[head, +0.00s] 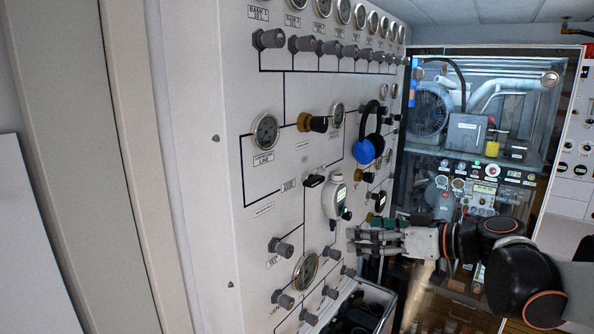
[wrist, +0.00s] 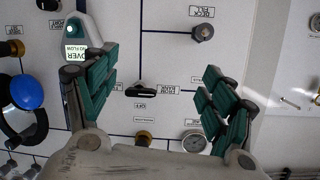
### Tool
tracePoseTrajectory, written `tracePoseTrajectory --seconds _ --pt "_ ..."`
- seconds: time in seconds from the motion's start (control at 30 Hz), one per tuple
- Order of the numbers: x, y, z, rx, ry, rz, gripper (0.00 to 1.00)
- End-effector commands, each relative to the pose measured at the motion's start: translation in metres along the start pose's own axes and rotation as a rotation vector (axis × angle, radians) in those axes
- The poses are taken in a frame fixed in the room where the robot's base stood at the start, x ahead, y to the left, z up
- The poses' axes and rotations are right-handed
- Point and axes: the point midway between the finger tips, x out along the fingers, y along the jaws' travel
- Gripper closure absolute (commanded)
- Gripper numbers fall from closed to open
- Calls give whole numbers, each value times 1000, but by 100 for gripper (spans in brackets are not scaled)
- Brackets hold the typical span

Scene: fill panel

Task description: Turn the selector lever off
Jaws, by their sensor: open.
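The selector lever is a small black handle (head: 313,180) on the white panel, below the middle in the head view. In the wrist view the lever (wrist: 140,90) lies crosswise between my fingers, with an OFF label just below it and other labels at both sides. My gripper (head: 352,240) is open, in front of the panel, lower and further right than the lever in the head view. In the wrist view my gripper (wrist: 160,62) has its green-padded fingers wide apart with nothing between the pads. The lever appears untouched.
A white device with a display (head: 335,200) hangs beside the lever; it appears near my left finger in the wrist view (wrist: 80,35). Blue ear defenders (head: 366,148) hang on the panel. Knobs (head: 282,248) and gauges (head: 265,131) stick out around. An open box (head: 375,293) stands below.

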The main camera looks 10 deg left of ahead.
Motion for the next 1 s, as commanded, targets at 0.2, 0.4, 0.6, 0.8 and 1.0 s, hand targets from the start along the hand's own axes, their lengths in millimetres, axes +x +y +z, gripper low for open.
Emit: tracePoseTrajectory --seconds 0.2,0.4,0.6,0.8,1.0 --pt "10 23 -67 -137 197 -73 23" --pt "13 31 -83 -189 273 -88 23" --pt "32 28 -88 -192 276 -91 23" --pt "69 23 -98 -191 275 -92 23" --pt "106 19 -108 -191 275 -91 23"
